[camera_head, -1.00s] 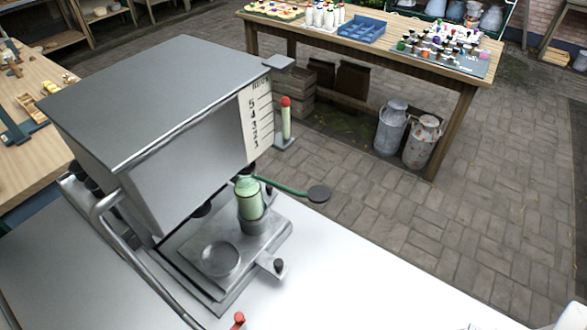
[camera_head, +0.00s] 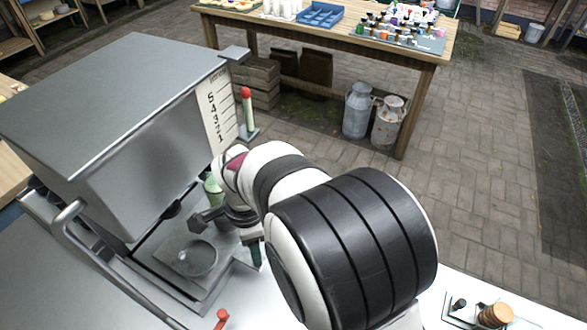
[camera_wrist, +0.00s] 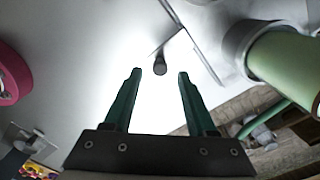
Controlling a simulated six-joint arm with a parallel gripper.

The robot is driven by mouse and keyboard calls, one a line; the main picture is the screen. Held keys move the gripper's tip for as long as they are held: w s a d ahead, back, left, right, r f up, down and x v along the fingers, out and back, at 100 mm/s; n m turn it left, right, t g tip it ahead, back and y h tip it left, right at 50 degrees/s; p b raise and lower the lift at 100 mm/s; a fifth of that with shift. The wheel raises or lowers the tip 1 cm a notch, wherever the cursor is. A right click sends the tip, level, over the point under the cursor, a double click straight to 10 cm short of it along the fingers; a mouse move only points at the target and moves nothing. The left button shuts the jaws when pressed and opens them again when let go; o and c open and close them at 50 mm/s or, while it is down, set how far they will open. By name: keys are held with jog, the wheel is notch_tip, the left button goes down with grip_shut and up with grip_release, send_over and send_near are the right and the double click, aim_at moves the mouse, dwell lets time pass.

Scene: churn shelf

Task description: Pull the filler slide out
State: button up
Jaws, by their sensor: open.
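The filler slide (camera_head: 228,262) is a grey metal plate low under the machine's box, with a tab at its front. In the wrist view a small dark knob (camera_wrist: 160,67) stands on the tab. My gripper (camera_head: 257,252) comes down beside the tab in the head view, and the arm partly hides that area. In the wrist view my gripper (camera_wrist: 159,74) has two green fingers spread apart. The knob appears in line with the gap between the fingertips, and nothing is held. I cannot tell how far it is from them.
A green cylinder (camera_wrist: 290,68) in a grey holder stands right in the wrist view; in the head view it (camera_head: 213,190) is partly behind my arm. A red-knobbed handle (camera_head: 222,317) lies near the front. A wooden disc stack (camera_head: 495,315) is lower right.

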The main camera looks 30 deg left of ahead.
jog(key=shift+f, duration=1.4)
jog(key=shift+c, duration=0.2)
grip_shut()
